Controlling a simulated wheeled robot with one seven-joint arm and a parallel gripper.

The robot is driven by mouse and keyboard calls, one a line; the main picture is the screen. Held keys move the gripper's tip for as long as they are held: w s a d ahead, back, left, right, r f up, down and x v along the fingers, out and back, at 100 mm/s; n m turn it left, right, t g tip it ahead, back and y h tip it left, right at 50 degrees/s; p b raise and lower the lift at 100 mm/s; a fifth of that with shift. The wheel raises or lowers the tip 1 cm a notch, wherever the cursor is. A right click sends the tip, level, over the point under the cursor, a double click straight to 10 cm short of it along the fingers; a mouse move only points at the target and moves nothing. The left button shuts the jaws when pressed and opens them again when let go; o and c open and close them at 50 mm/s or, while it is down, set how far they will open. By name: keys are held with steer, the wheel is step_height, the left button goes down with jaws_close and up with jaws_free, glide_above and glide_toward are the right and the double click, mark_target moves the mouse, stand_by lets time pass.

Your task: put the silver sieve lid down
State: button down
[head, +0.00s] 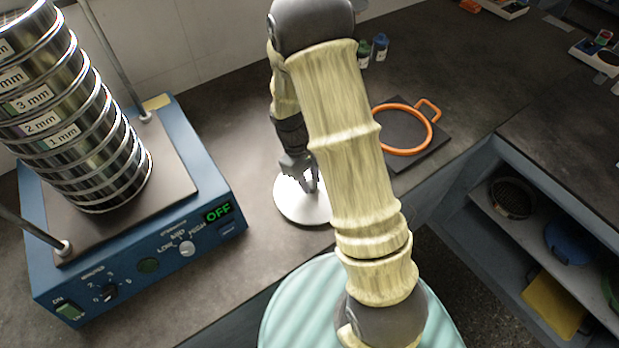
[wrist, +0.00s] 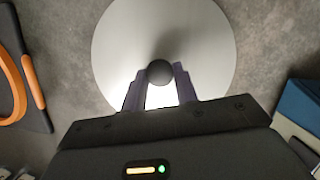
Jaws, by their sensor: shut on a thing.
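The silver sieve lid (head: 292,207) is a round, pale disc at the dark worktop, right of the blue sieve shaker. In the wrist view the lid (wrist: 200,50) shows almost whole, with a round black knob (wrist: 160,72) at its middle. My gripper (head: 309,180) is over the lid, its fingers pointing down at it. In the wrist view my gripper (wrist: 160,85) has its two fingers on either side of the knob, shut on it. The lid looks level and close to the worktop; I cannot tell whether it touches.
The sieve shaker (head: 130,265) with its tall sieve stack (head: 70,120) stands at left, display reading OFF. An orange ring with a handle (head: 432,107) lies on a dark square board at right. Small bottles (head: 380,47) stand behind. Bare worktop surrounds the lid.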

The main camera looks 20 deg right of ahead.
steer(key=c, duration=1.1)
jaws_free()
steer(key=shift+f, duration=0.1)
steer(key=v, duration=1.2)
steer(key=s+r+m+t, duration=0.1)
steer(key=s+m, duration=0.1)
steer(key=s, duration=0.1)
steer(key=s+d+r+m+t+y, duration=0.1)
steer(key=s+m+t, duration=0.1)
steer(key=s, duration=0.2)
steer(key=s+d+r+m+t, duration=0.1)
steer(key=s+m+t, duration=0.1)
steer(key=s, duration=0.2)
steer(key=shift+s+d+r+m+y, duration=0.2)
steer(key=shift+r+m+y, duration=0.1)
steer(key=shift+y, duration=0.1)
